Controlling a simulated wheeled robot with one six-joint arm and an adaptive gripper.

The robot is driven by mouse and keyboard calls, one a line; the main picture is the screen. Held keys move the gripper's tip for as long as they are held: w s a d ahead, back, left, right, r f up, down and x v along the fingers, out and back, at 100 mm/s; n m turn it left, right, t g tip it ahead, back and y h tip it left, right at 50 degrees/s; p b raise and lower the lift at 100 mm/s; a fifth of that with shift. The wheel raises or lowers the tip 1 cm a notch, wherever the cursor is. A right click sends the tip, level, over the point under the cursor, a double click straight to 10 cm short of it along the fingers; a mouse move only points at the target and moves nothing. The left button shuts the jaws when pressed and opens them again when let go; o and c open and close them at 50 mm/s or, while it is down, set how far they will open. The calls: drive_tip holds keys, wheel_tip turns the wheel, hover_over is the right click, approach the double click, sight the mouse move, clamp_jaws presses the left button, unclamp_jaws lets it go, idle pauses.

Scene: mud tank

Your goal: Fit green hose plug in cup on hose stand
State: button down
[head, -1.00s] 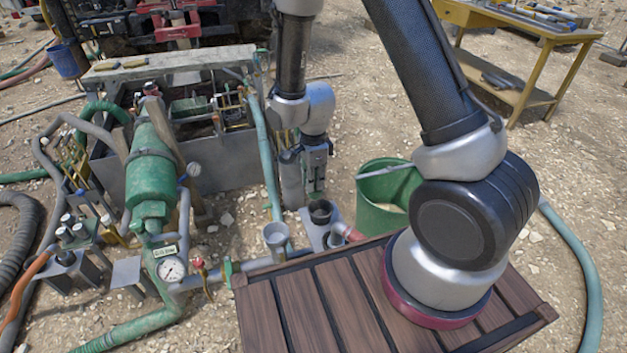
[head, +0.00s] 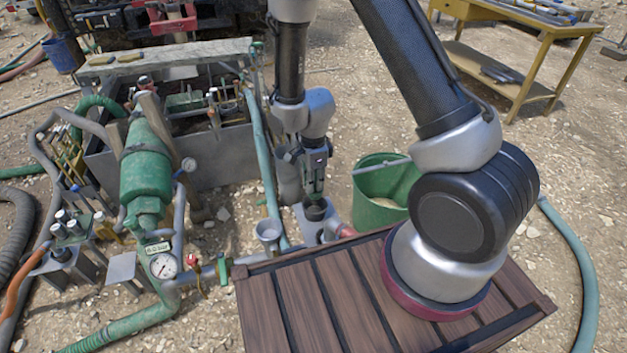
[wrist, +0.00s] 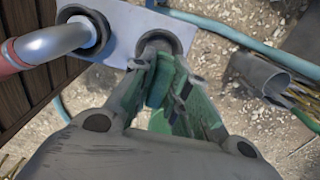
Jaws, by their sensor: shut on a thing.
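My gripper (head: 314,190) points down over the dark-rimmed cup (head: 316,209) on the pale hose stand (head: 303,226). In the wrist view my gripper (wrist: 160,72) is shut on the green hose plug (wrist: 165,82), much of which the fingers hide. The plug's lower end is at the mouth of the cup (wrist: 176,40). I cannot tell how deep it sits. The pale stand plate (wrist: 125,14) shows around the cup, and a grey pipe elbow (wrist: 58,44) sits in a second dark ring beside it.
A green bucket (head: 378,212) stands just right of the stand. A grey funnel-like cup (head: 269,231) is to its left. A wooden deck (head: 330,300) lies in front. Pipes, a gauge (head: 164,266) and a green cylinder (head: 146,178) crowd the left. Gravel is open at the right.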

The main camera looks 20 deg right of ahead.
sight(313, 198)
drive_tip(key=shift+f, duration=0.15)
drive_tip(key=shift+f, duration=1.35)
drive_tip(key=shift+f, duration=0.35)
drive_tip(key=shift+f, duration=0.95)
drive_tip(key=shift+f, duration=0.9)
drive_tip(key=c, duration=1.3)
unclamp_jaws()
